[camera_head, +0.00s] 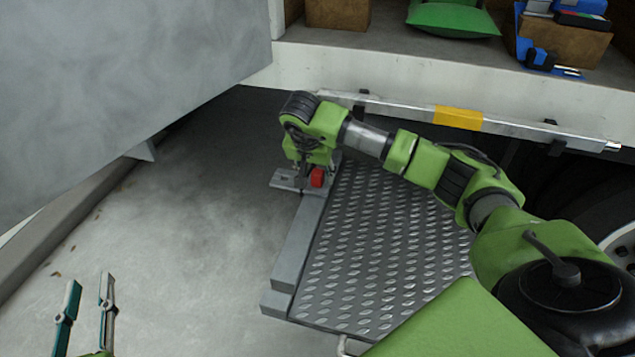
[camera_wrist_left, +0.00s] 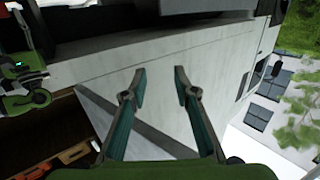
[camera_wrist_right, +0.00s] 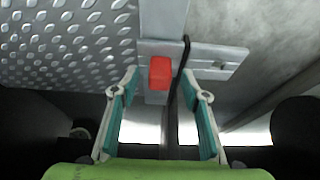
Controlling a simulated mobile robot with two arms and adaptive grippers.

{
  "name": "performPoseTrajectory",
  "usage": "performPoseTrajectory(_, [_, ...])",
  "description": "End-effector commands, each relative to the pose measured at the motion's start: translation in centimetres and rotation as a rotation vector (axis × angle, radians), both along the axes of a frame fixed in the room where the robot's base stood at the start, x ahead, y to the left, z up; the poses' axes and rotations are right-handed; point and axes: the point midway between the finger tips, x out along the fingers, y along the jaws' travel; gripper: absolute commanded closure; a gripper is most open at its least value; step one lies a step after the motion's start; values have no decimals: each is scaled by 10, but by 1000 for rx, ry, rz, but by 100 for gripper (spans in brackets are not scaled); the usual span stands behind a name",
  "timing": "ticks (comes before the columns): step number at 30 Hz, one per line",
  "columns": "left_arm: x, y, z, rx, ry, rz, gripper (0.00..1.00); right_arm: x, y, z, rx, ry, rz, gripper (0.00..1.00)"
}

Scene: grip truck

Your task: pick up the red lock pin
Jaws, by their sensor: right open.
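The red lock pin (camera_head: 317,177) sits on the grey metal bracket (camera_head: 284,180) at the far left corner of the tread plate. In the right wrist view the red lock pin (camera_wrist_right: 160,73) lies ahead of and between the fingers of my right gripper (camera_wrist_right: 160,88), a little left of centre. The right gripper is open and empty; in the head view its fingers are largely hidden by its own wrist. My left gripper (camera_head: 87,285) is open and empty at the lower left, far from the pin. It also shows open in the left wrist view (camera_wrist_left: 162,78).
The diamond tread plate (camera_head: 385,250) lies under my right arm. A rail with a yellow band (camera_head: 458,117) runs beside the truck bed, which holds boxes and a green cushion (camera_head: 455,17). A large grey panel (camera_head: 120,80) hangs at the upper left.

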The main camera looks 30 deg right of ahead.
Motion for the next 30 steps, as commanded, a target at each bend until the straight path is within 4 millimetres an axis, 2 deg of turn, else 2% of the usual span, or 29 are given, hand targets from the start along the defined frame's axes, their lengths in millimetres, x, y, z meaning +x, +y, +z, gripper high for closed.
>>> performPoseTrajectory(1, [1,-2,8,-11,-44,-3,73,1,-2,-8,1,2,-1,58])
performPoseTrajectory(6, [1,-4,30,-37,-142,-8,73,4,-5,-18,0,1,0,58])
performPoseTrajectory(15, [0,-5,37,-43,-166,-10,73,5,-6,-19,0,0,0,58])
performPoseTrajectory(16, [0,-5,37,-43,-166,-10,73,5,-6,-19,0,0,0,61])
performPoseTrajectory(18, [0,-5,37,-43,-166,-10,73,5,-6,-19,0,0,0,79])
performPoseTrajectory(21, [0,-5,36,-42,-165,-10,73,5,-6,-19,0,0,0,100])
performPoseTrajectory(30, [0,-5,37,-42,-165,-10,73,6,-6,-18,-1,-1,0,100])
